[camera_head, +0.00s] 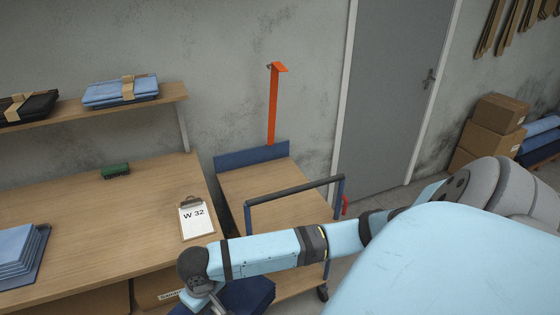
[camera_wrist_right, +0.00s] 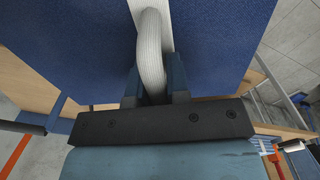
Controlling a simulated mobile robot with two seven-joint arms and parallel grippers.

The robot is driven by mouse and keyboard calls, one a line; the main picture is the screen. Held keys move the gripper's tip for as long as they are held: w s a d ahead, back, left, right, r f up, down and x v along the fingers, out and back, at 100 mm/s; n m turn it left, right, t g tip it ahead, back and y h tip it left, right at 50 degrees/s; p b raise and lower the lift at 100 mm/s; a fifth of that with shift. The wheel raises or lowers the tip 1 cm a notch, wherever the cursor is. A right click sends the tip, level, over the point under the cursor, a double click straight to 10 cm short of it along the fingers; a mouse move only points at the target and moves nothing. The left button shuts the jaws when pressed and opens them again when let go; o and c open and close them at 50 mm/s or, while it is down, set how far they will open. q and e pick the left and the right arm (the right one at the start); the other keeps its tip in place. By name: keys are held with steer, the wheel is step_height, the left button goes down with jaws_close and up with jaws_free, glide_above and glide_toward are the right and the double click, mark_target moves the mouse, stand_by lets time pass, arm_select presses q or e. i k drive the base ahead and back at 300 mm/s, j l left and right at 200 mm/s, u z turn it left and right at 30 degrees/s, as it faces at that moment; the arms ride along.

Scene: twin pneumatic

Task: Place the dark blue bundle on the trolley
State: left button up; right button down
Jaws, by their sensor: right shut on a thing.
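The dark blue bundle (camera_head: 250,295) shows at the bottom of the head view, partly behind my right arm. It fills much of the right wrist view (camera_wrist_right: 75,45), with a pale strap and a looped pale handle (camera_wrist_right: 151,55). My right gripper (camera_wrist_right: 155,85) is shut on that handle. In the head view, this gripper (camera_head: 207,298) is at the bundle's left side, in front of the table's front right corner. The trolley (camera_head: 260,178) has a wooden deck, a blue end board and a dark push bar. Its visible deck is empty. My left gripper is out of view.
The wooden table (camera_head: 110,220) left of the trolley holds a W 32 clipboard (camera_head: 195,216), a green block (camera_head: 115,170) and light blue folded cloths (camera_head: 18,255). A shelf (camera_head: 100,110) above holds more bundles. Cardboard boxes (camera_head: 490,130) stand at right by the door.

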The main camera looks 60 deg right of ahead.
mark_target(275, 191)
steer(key=k+l, duration=0.15)
steer(key=l, duration=0.25)
steer(key=k+l, duration=0.15)
steer(key=l, duration=0.2)
steer(key=k+l, duration=0.1)
steer(key=l, duration=0.3)
steer(key=k+l, duration=0.15)
steer(key=l, duration=0.2)
steer(key=k+l, duration=0.15)
steer(key=l, duration=0.25)
steer(key=k+l, duration=0.15)
steer(key=l, duration=0.2)
